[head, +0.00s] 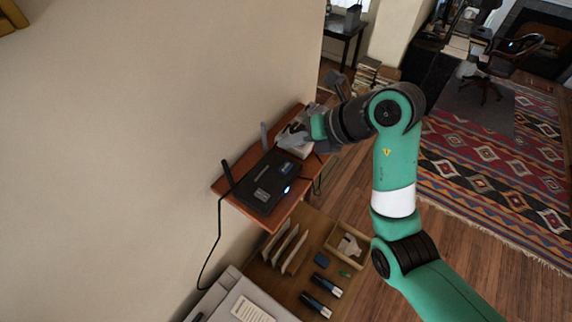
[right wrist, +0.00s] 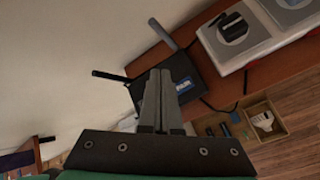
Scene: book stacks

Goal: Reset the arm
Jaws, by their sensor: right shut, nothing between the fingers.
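My right arm, green and black, reaches in from the lower right of the head view. Its gripper (head: 292,137) is over the far end of the wooden shelf (head: 232,184), near the wall. In the right wrist view the two grey fingers (right wrist: 160,98) are together with nothing between them. A black router (head: 268,182) with upright antennas and a blue light sits on the shelf, nearer than the gripper. It also shows in the right wrist view (right wrist: 182,76), partly hidden behind the fingers. My left gripper is not in view.
White devices (right wrist: 235,32) are on the shelf by the router. Below, a lower surface holds upright envelopes (head: 290,247), a wooden tray (head: 357,262) and dark bottles (head: 326,285). A grey printer-like box (head: 215,295) is at the bottom. The wall is close on the left; floor lies right.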

